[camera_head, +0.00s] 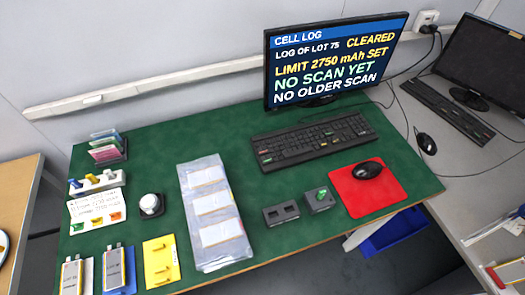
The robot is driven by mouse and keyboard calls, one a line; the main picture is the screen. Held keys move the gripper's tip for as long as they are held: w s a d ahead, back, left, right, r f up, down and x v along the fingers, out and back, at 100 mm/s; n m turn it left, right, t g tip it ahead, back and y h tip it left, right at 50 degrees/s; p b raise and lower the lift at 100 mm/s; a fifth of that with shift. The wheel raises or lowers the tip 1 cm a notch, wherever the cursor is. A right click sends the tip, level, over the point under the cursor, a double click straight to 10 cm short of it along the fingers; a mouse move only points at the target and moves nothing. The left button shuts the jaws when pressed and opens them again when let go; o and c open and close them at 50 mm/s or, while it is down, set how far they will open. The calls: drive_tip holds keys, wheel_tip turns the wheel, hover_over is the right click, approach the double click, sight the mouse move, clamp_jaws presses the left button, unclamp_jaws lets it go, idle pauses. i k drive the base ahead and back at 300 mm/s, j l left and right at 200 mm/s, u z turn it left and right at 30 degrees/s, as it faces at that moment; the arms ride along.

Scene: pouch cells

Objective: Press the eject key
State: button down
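A black keyboard (300,141) lies on the green table mat below the lit monitor. A few of its keys look coloured, but their labels are too small to read. A small dark grey box (318,204) with a green part on top stands in front of the keyboard. A similar dark box (281,214) with two slots in its top stands just left of it. I cannot tell which key is the eject key. The monitor (335,62) reads "CELL LOG", "LOG OF LOT 75 CLEARED", "LIMIT 2750 mAh SET", "NO SCAN YET", "NO OLDER SCAN". My gripper is not in view.
A red mouse pad (386,197) with a black mouse (367,170) lies right of the boxes. Bare mat surrounds the boxes.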

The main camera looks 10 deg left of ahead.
sight(265, 152)
drive_tip(key=i+j+u, duration=0.2)
drive_tip(key=u, duration=0.3)
drive_tip(key=i+j+u, duration=0.1)
drive_tip(key=i+u, duration=0.55)
drive_tip(key=u, duration=0.3)
